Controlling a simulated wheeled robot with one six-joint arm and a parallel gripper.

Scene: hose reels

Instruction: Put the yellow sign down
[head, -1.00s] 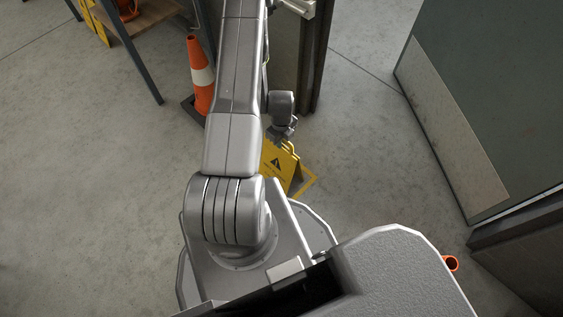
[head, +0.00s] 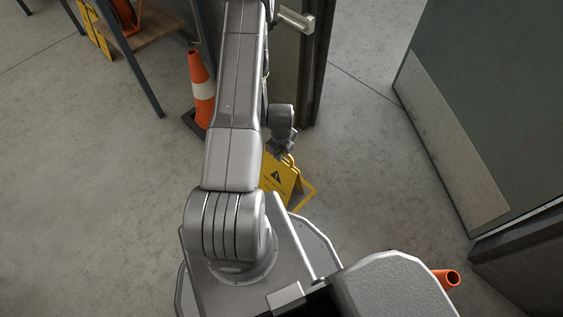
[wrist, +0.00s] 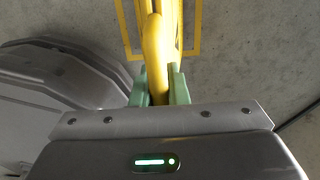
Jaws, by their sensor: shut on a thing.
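The yellow sign (head: 280,182) is a folding A-shaped floor sign with a black warning triangle, upright beside my base in the head view. My gripper (head: 281,150) is above it, at its top handle. In the wrist view the green fingers of my gripper (wrist: 160,88) are shut on the yellow handle (wrist: 154,45) of the sign. A yellow outline (wrist: 198,30) is painted on the floor below and around the sign; its corner also shows in the head view. I cannot tell whether the sign's feet touch the floor. My arm hides part of the sign.
An orange and white cone (head: 202,90) stands left of my arm. A shelf (head: 150,28) with more yellow signs (head: 95,30) beside it is at the upper left. A grey-green door (head: 470,110) stands open at right. An orange tube (head: 447,279) lies near my base.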

